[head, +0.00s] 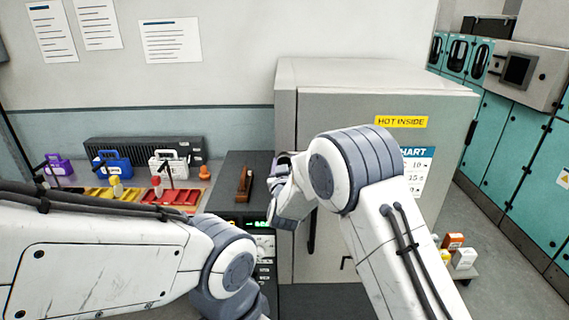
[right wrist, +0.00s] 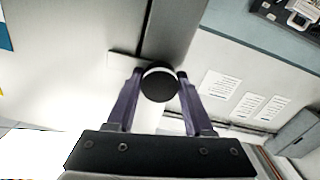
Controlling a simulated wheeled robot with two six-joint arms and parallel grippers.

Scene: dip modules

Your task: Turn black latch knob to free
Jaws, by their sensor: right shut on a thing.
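The black latch knob (right wrist: 158,86) shows in the right wrist view as a round dark cap with a pale rim, beside a seam between grey panels. My right gripper (right wrist: 159,76) has one purple finger on each side of it and is shut on it. In the head view, my right arm reaches to the left edge of the large grey cabinet (head: 345,110) and hides the knob. The knob's turn angle cannot be told. My left arm comes in from the left, but its gripper is out of sight.
The cabinet front carries a yellow HOT INSIDE label (head: 401,122) and a dark handle (head: 311,232). To its left, a bench holds red trays (head: 176,196), yellow trays, a blue carrier (head: 113,165) and a white carrier (head: 168,163). Small boxes (head: 464,257) stand at the lower right.

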